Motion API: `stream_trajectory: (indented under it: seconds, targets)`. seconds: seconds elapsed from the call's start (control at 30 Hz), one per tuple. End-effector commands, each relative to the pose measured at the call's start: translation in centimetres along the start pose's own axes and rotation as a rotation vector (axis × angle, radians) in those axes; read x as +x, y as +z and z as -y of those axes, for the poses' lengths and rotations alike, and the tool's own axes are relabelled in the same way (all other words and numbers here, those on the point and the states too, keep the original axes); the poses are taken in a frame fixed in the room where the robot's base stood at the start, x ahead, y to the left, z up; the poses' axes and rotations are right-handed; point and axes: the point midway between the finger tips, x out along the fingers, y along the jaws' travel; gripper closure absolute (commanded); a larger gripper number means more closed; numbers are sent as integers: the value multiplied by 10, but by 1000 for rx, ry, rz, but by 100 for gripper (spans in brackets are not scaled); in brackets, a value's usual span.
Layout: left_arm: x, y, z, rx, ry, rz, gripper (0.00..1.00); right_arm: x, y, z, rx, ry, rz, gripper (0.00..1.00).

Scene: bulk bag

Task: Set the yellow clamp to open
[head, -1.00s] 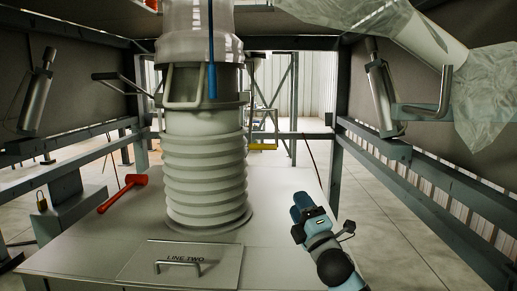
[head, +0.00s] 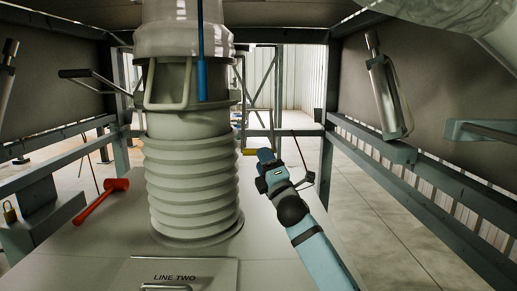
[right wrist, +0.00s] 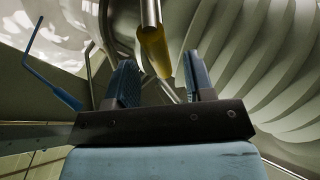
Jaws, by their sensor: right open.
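The yellow clamp handle (head: 249,152) shows as a small yellow piece behind the right side of the ribbed spout, close to my right gripper's tip. In the right wrist view the yellow grip (right wrist: 153,50) hangs on a metal bar, its lower end about level with the gap between my fingertips. My right gripper (head: 266,156) is open and reaches forward beside the spout; its two blue fingers (right wrist: 160,78) stand apart with nothing held. I cannot tell whether the grip is between the fingers or just beyond them. The clamp's body is mostly hidden behind the spout. My left gripper is out of view.
The pale ribbed spout (head: 192,185) stands close left of my right arm. A blue handle (head: 202,78) hangs in front of its collar. A red mallet (head: 102,201) and a LINE TWO plate (head: 180,272) lie on the deck. Metal frame rails (head: 410,190) run along the right.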

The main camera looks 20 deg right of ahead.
Motion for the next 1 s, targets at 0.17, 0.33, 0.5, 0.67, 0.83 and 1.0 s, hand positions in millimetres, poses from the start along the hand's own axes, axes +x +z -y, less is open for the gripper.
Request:
stream_trajectory:
  seconds: [0.17, 0.33, 0.5, 0.67, 0.83, 1.0]
  targets:
    - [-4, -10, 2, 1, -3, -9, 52, 26, 0, -1, 0, 1, 0, 52]
    - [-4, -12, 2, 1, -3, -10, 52, 36, 0, 0, 0, 0, 0, 52]
    - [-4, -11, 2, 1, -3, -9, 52, 37, 0, 0, 0, 0, 0, 52]
    - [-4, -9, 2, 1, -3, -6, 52, 37, 0, 0, 0, 0, 0, 63]
    - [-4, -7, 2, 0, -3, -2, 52, 37, 0, 0, 0, 0, 0, 100]
    - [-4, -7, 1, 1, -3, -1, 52, 37, 0, 0, 0, -1, 0, 100]
